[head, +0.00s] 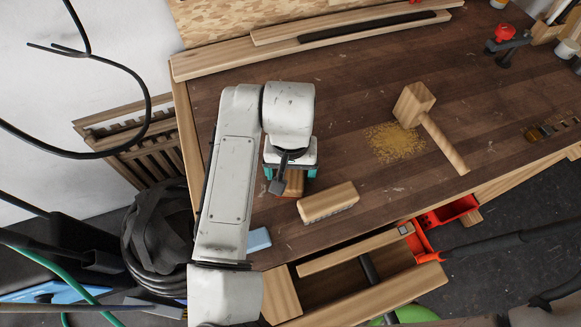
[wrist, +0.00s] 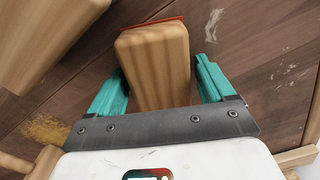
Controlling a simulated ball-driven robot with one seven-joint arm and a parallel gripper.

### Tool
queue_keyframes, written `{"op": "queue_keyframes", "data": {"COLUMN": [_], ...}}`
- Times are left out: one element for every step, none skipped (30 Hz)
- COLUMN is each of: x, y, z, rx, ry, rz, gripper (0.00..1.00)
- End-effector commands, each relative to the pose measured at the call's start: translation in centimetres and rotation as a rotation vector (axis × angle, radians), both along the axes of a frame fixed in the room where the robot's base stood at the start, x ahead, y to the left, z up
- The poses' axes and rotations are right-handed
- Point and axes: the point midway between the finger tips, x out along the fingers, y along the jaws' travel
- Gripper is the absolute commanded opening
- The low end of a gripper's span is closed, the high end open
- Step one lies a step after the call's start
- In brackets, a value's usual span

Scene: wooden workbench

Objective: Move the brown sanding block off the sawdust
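The brown sanding block (head: 293,183), a wooden block with a red-orange underside, is partly hidden beneath my arm in the head view. In the wrist view the sanding block (wrist: 158,65) stands between the teal fingers of my gripper (wrist: 160,75). A narrow gap shows beside the right finger, so the gripper looks open around it. The sawdust (head: 393,145) is a tan patch to the right, apart from the block. It also shows at the lower left of the wrist view (wrist: 45,129).
A wooden mallet (head: 430,125) lies with its head at the sawdust's edge. A wooden brush (head: 328,202) lies just right of the sanding block. A light blue block (head: 258,239) is near the front edge, by an open drawer (head: 370,290). The bench behind the gripper is clear.

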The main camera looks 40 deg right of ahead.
Motion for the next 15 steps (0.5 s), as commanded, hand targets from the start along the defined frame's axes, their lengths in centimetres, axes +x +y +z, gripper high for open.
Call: {"op": "queue_keyframes", "data": {"x": [0.0, 0.0, 0.0, 0.0, 0.0, 0.0, 0.0, 0.0, 0.0, 0.0, 0.0, 0.0, 0.0, 0.0, 0.0], "y": [0.0, 0.0, 0.0, 0.0, 0.0, 0.0, 0.0, 0.0, 0.0, 0.0, 0.0, 0.0, 0.0, 0.0, 0.0], "z": [0.0, 0.0, 0.0, 0.0, 0.0, 0.0, 0.0, 0.0, 0.0, 0.1, 0.2, 0.5, 0.6, 0.8, 1.3], "rx": [0.0, 0.0, 0.0, 0.0, 0.0, 0.0, 0.0, 0.0, 0.0, 0.0, 0.0, 0.0, -0.001, -0.001, -0.001], "ry": [0.0, 0.0, 0.0, 0.0, 0.0, 0.0, 0.0, 0.0, 0.0, 0.0, 0.0, 0.0, -0.001, -0.002, -0.001], "rz": [0.0, 0.0, 0.0, 0.0, 0.0, 0.0, 0.0, 0.0, 0.0, 0.0, 0.0, 0.0, 0.0, 0.0, 0.0], "gripper": [0.87, 0.9, 0.94, 0.94, 0.94, 0.94, 0.94, 0.94, 0.94, 0.94, 0.94, 0.94, 0.94, 0.94, 0.94]}}
